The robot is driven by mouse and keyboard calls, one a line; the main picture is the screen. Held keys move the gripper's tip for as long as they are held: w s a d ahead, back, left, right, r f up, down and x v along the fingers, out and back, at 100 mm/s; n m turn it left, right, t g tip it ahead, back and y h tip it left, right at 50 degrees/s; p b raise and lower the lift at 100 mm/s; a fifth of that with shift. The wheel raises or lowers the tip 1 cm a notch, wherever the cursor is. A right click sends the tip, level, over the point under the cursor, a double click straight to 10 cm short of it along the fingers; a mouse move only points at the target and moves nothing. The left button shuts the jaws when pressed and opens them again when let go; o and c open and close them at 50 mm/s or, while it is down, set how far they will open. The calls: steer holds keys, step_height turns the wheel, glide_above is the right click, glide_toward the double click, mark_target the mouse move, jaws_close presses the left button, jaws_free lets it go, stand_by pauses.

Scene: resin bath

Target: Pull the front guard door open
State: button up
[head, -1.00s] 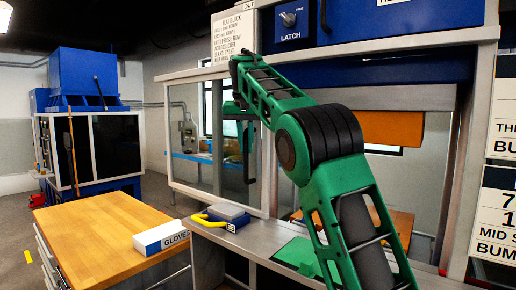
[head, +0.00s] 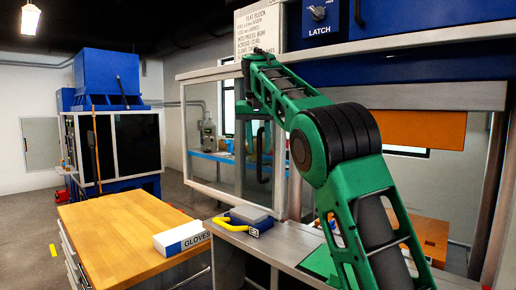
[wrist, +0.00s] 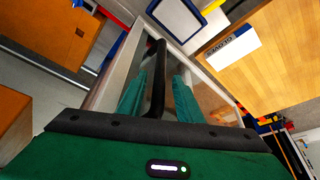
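The front guard door (head: 233,196), a pale frame with a clear pane, stands out to the left of the machine's front opening. Its black bar handle (head: 262,155) is near the frame's right side, and the handle also shows in the wrist view (wrist: 157,80). My gripper (head: 256,122) is at the handle. In the wrist view my gripper's two green fingers (wrist: 158,92) stand on either side of the bar, with narrow gaps visible, so it looks open around it. Contact with the bar is not clear.
A wooden-topped bench (head: 125,228) with a white gloves box (head: 182,240) stands at left front. A blue-grey device with a yellow handle (head: 248,220) sits on the metal ledge below the door. An orange block (head: 420,130) hangs in the opening. Floor beyond the bench is clear.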

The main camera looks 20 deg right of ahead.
mark_target(259, 135)
steer(key=shift+v, duration=1.9)
steer(key=shift+r, duration=0.55)
steer(key=shift+s+a+r, duration=0.1)
steer(key=shift+s+a, duration=0.05)
steer(key=shift+s, duration=0.05)
steer(key=s+a, duration=0.5)
steer(key=s, duration=0.5)
steer(key=shift+s+a, duration=0.15)
